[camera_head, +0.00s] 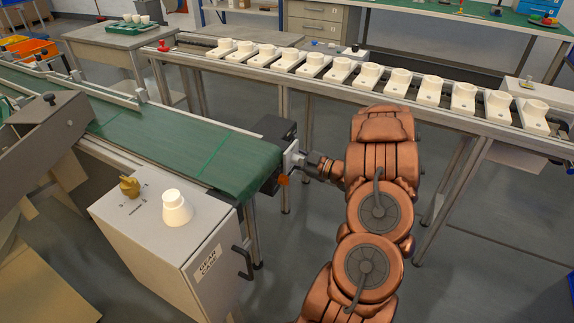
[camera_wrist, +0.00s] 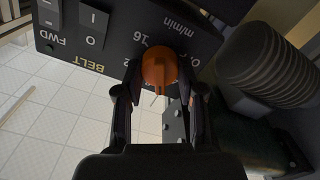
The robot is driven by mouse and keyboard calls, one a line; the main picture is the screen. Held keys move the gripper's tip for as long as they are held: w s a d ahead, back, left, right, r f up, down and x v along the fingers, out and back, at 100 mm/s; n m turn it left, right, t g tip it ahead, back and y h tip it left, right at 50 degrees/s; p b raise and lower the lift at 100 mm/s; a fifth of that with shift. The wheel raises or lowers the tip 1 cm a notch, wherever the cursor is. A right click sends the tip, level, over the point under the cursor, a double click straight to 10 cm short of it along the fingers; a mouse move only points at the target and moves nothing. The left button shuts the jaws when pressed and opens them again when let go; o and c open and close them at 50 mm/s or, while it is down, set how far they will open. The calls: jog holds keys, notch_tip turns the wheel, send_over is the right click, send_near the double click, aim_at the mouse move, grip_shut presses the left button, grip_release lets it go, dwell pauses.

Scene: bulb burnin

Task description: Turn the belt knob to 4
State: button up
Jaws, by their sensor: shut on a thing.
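The belt knob (camera_wrist: 158,68) is orange and sits on a black control panel (camera_wrist: 108,45) in the wrist view. My gripper (camera_wrist: 160,88) is shut on it, with one dark finger on either side. Printing near the knob reads "BELT", "m/min" and "16"; other numbers are partly covered by the fingers and knob. I cannot tell which number the knob points to. In the head view my gripper (camera_head: 300,163) reaches the panel box (camera_head: 279,133) at the end of the green conveyor belt (camera_head: 190,152).
A grey cabinet (camera_head: 215,262) with a white stepped part and a brass-coloured piece on top stands left of my arm. A long rail table (camera_head: 290,84) with several white parts runs behind. In the wrist view, a dark ribbed cylinder (camera_wrist: 268,62) is close on the right.

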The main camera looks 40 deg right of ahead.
jog(key=n+b, duration=0.1)
jog(key=b, duration=0.1)
jog(key=n+b, duration=0.2)
jog(key=shift+a+f, duration=0.1)
jog(key=shift+f, duration=0.25)
jog(key=n+b, duration=0.3)
jog(key=shift+r, duration=0.1)
jog(key=shift+r+b, duration=0.1)
jog(key=shift+b, duration=0.25)
jog(key=o, duration=1.1)
jog(key=shift+s, duration=0.1)
jog(key=shift+v, duration=5.95)
